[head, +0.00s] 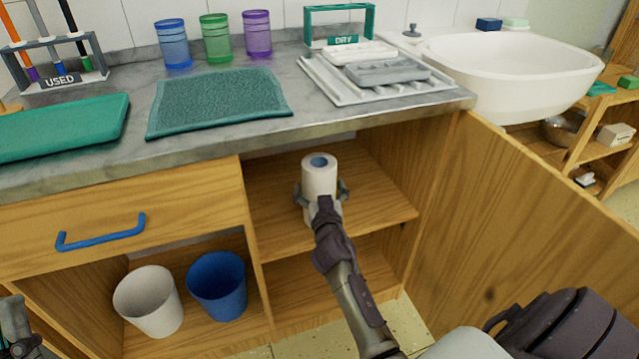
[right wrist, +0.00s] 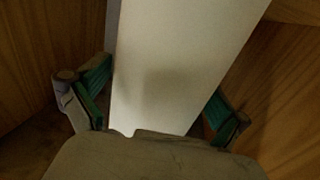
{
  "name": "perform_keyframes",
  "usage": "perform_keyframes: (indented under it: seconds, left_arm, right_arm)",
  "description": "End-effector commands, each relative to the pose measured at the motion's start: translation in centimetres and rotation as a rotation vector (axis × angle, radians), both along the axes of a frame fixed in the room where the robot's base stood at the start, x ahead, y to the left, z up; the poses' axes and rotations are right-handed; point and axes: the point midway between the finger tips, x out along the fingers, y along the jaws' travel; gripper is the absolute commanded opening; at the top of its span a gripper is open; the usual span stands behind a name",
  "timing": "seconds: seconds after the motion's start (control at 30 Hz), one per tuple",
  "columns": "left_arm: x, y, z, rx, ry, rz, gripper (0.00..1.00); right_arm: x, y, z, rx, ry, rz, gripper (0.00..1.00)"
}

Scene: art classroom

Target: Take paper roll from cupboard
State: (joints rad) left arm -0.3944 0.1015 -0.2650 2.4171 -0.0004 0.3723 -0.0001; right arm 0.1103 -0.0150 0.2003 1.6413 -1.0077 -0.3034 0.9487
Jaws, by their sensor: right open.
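The white paper roll (head: 319,176) stands upright on the upper shelf of the open cupboard (head: 375,195), under the counter. My right gripper (head: 322,190) reaches into the cupboard with a finger on each side of the roll. In the right wrist view the roll (right wrist: 180,65) fills the middle between the open green-padded fingers (right wrist: 165,98). A gap shows at the right finger; the left finger is very close to the roll, and I cannot tell if it touches. Part of my left gripper (head: 18,330) shows at the lower left edge, away from the roll; its jaw state is unclear.
The cupboard door (head: 530,220) stands open at the right. A drawer (head: 130,220) with a blue handle is at the left, above a white bin (head: 148,300) and a blue bin (head: 217,287). The counter above holds cups, a towel and a drying tray.

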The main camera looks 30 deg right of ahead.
Motion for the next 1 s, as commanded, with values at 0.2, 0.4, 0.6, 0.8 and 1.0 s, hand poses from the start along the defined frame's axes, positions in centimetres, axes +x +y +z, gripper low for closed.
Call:
perform_keyframes:
  seconds: [0.2,0.4,0.6,0.8,1.0]
  left_arm:
    - [0.01,0.04,-0.08,0.003,0.002,0.001,0.00]
    - [0.02,0.12,-0.15,0.004,0.004,0.003,0.00]
    - [0.02,0.13,-0.15,0.005,0.004,0.004,0.00]
    - [0.02,0.13,-0.15,0.005,0.005,0.004,0.00]
    - [0.63,-0.01,-0.78,0.020,0.059,0.004,0.00]
  right_arm:
    - [-0.04,0.03,-0.02,0.000,0.001,-0.001,1.00]
    - [-0.03,0.00,-0.02,0.000,0.001,-0.001,0.70]
    - [-0.01,0.00,0.04,0.000,-0.001,-0.001,0.42]
    - [-0.02,-0.01,0.07,0.000,-0.001,-0.001,0.42]
    - [-0.02,-0.01,0.54,-0.001,0.000,-0.001,0.41]
